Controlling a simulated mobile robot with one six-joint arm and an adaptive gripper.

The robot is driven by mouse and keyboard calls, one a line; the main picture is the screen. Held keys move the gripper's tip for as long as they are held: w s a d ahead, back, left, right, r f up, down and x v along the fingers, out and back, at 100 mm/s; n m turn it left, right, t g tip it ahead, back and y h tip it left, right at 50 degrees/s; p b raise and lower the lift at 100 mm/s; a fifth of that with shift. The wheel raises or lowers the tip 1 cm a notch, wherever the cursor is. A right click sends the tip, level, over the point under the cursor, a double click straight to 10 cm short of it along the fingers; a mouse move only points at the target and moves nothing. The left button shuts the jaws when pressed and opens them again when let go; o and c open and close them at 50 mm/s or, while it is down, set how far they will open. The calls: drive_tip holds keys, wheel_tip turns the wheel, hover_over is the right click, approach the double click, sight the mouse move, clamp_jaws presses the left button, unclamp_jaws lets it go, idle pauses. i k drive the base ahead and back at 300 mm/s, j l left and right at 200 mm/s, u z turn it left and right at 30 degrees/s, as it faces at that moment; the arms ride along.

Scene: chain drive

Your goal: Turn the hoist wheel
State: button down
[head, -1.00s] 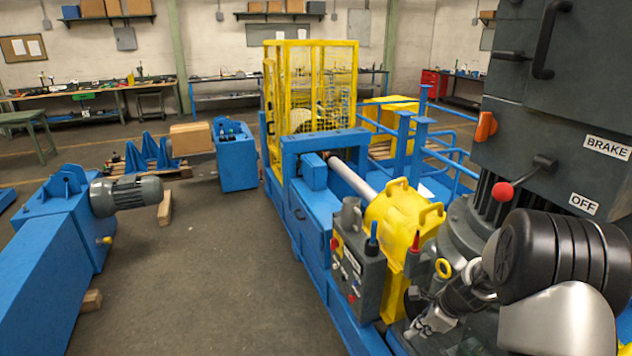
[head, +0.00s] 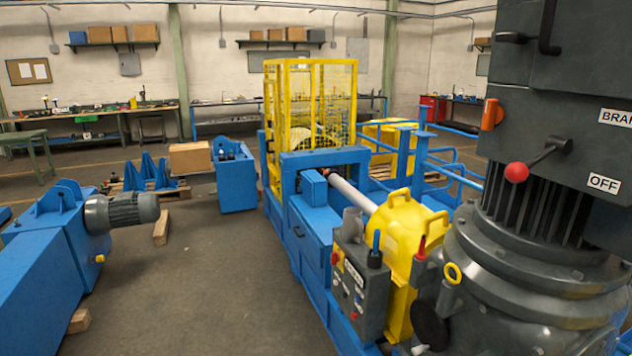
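A dark round disc (head: 430,326), which may be the hoist wheel, sits low on the grey machine at the bottom of the head view. Its lower edge is close to the picture's bottom, and a small pale piece (head: 418,350) shows just below it. I cannot tell whether that piece is a handle. A yellow ring (head: 453,273) stands just above the disc. The brake lever (head: 545,157) has a red knob (head: 516,172) and is near the OFF label (head: 604,184). My gripper is out of view.
A grey control box (head: 358,280) with buttons stands left of the disc, beside a yellow cover (head: 404,236). The large grey motor column (head: 550,240) fills the right side. A blue frame with a yellow cage (head: 310,105) runs back. The floor (head: 200,290) at left is open.

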sight(432, 330)
drive_tip(key=z, duration=3.25)
drive_tip(key=u, duration=2.7)
drive_tip(key=i+j+z, duration=0.1)
drive_tip(key=i+z, duration=0.15)
drive_tip(key=i, duration=0.25)
drive_tip(key=i+j+z, duration=0.25)
drive_tip(key=i, duration=0.25)
drive_tip(key=l, duration=0.1)
